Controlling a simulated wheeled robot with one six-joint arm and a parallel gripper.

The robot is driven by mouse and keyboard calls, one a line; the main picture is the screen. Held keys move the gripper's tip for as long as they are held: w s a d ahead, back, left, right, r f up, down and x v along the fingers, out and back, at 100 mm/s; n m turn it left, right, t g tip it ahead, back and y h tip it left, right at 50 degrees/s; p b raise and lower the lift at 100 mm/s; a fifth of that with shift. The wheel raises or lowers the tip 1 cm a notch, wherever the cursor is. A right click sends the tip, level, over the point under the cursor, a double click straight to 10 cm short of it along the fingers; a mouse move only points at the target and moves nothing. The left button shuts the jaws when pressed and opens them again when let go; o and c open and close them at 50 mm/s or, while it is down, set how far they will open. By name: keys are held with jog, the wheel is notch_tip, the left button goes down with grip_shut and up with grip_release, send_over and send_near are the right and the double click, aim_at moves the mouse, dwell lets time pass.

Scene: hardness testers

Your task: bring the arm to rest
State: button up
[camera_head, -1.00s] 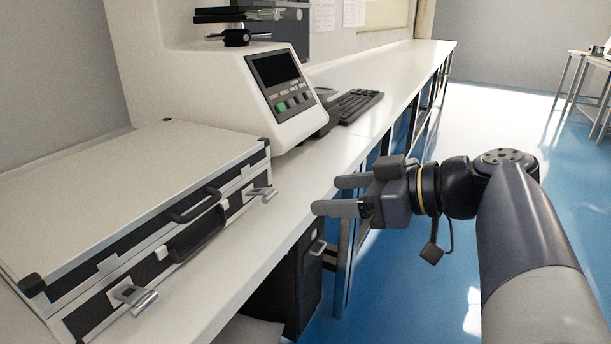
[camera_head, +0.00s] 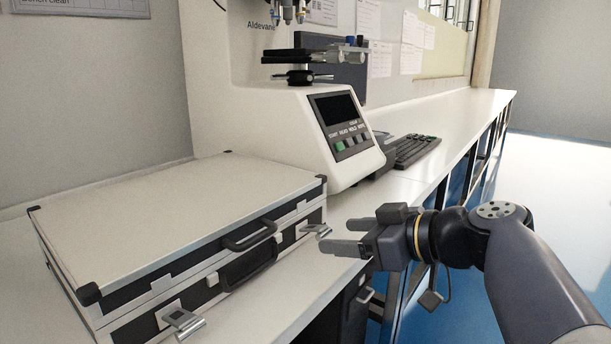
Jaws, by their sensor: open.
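My gripper (camera_head: 345,237) is at the right of centre in the head view, at the end of my dark grey arm. Its two grey fingers point left and are apart, with nothing between them. It shows in front of the bench's front edge, to the right of the closed case's latches. I cannot tell how far it is from the bench.
A closed silver case (camera_head: 180,215) lies on the white bench (camera_head: 463,115). Behind it stands a white hardness tester (camera_head: 215,90) with a control panel (camera_head: 340,125). A black keyboard (camera_head: 412,150) lies to its right. Open floor (camera_head: 560,190) is at the right.

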aim_at(314, 227)
jog(key=shift+x, duration=1.35)
jog(key=shift+d+r, duration=0.1)
jog(key=p+v, duration=0.3)
jog(key=v, duration=0.8)
jog(key=b+x, duration=0.1)
jog(key=x, duration=0.4)
jog(key=b+x, duration=0.1)
jog(key=x, duration=0.5)
jog(key=shift+r, duration=0.25)
jog(key=shift+r+g+h+p, duration=0.25)
jog(key=shift+g+h+p, duration=0.05)
jog(key=shift+p, duration=0.85)
jog(key=shift+p, duration=0.45)
jog(key=h+p, duration=0.1)
jog(key=p, duration=0.3)
jog(key=r+g+h+p, duration=0.1)
jog(key=p, duration=0.3)
jog(key=a+g+p, duration=0.1)
jog(key=p, duration=0.3)
jog(key=shift+w+r+h, duration=0.25)
jog(key=shift+r+h, duration=0.15)
jog(key=g+h+p, duration=0.1)
jog(key=p, duration=0.5)
jog(key=a+r+g+h+p, duration=0.1)
jog(key=p, duration=0.6)
jog(key=shift+w+r+h, duration=0.2)
jog(key=shift+w+h, duration=0.1)
jog(key=shift+w, duration=0.05)
